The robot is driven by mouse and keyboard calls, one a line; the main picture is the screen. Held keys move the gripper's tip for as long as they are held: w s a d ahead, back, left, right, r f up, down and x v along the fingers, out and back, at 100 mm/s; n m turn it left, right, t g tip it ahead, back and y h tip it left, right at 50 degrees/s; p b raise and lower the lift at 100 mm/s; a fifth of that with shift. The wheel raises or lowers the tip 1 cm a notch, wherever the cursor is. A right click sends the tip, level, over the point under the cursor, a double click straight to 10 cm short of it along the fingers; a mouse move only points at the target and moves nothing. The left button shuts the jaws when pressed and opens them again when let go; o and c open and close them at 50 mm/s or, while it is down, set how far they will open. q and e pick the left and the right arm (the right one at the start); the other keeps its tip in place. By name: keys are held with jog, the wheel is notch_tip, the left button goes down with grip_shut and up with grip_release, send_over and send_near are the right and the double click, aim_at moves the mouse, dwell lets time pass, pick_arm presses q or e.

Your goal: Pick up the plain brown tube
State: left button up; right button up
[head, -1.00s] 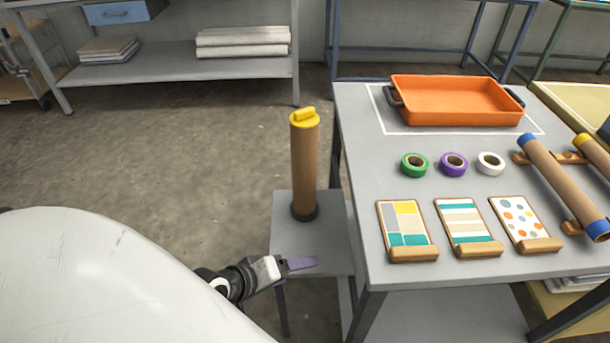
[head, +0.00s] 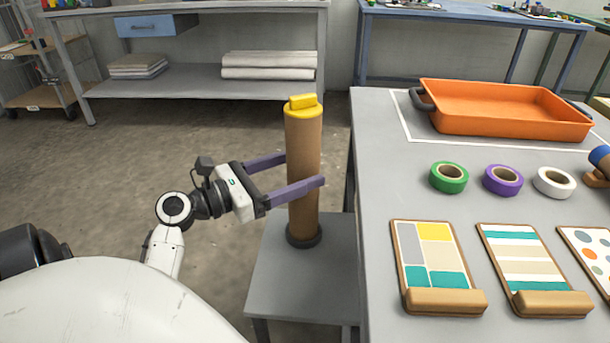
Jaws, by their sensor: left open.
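The plain brown tube (head: 305,150) stands upright on a small grey stand (head: 275,280) left of the table. It has a yellow cap with a raised grip on top and a dark ring at its foot. My left gripper (head: 303,172) comes in from the left at about the tube's mid-height. Its two purple fingers are open, one passing in front of the tube and the other reaching to its far left side, partly hidden behind it. Whether the fingers touch the tube I cannot tell. My right gripper is not in view.
The grey table (head: 385,180) stands close on the tube's right. On it are an orange tray (head: 510,122), green (head: 449,177), purple (head: 502,180) and white (head: 554,181) tape rolls, and several patterned boards (head: 437,258). A shelf bench (head: 200,85) stands behind, beyond open floor.

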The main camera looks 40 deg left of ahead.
aim_at(319, 162)
pick_arm(q)
jog(key=b+x, duration=0.1)
jog(key=x, duration=0.4)
jog(key=shift+w+d+b, duration=0.1)
jog(key=shift+w+b, duration=0.2)
jog(key=shift+w, duration=0.1)
jog(key=c, duration=1.5)
